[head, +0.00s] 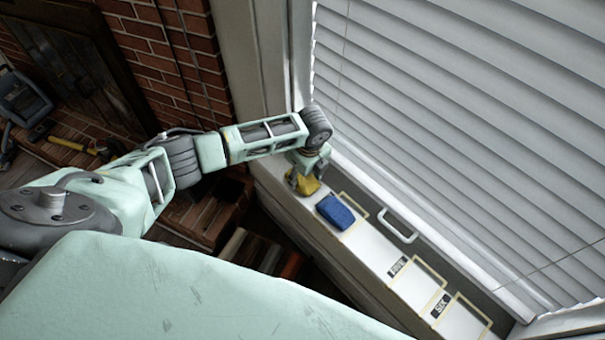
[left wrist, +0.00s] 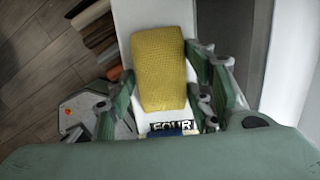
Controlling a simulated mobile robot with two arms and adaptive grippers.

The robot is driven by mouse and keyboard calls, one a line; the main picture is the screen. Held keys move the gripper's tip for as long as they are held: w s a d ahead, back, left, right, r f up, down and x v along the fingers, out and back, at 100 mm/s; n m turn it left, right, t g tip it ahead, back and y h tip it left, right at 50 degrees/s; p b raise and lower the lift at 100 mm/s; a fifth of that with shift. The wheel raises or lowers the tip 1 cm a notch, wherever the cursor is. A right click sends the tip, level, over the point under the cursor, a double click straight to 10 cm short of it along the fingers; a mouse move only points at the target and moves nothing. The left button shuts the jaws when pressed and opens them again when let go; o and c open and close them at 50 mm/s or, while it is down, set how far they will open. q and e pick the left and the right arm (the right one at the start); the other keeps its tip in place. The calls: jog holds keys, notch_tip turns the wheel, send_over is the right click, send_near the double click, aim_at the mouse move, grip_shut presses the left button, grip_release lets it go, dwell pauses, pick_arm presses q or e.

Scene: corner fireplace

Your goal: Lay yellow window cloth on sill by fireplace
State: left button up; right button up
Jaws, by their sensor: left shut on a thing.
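The yellow window cloth (head: 305,187) is at the far left end of the white sill (head: 385,262), beside the brick fireplace. In the left wrist view the cloth (left wrist: 160,60) is a textured yellow block over the white sill surface. My left gripper (head: 308,170) points down at the sill and is shut on the cloth, with a finger along each side (left wrist: 160,84). Whether the cloth's underside touches the sill is hard to tell. My right gripper is not in view.
A folded blue cloth (head: 335,211) lies on the sill just right of the yellow one. Outlined, labelled spots (head: 468,318) run along the sill. White blinds (head: 470,130) hang behind it. The brick fireplace (head: 150,50) stands at left, with a hammer (head: 72,144) on its hearth.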

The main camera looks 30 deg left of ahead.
pick_arm(q)
jog(key=shift+f, duration=0.2)
jog(key=o, duration=1.2)
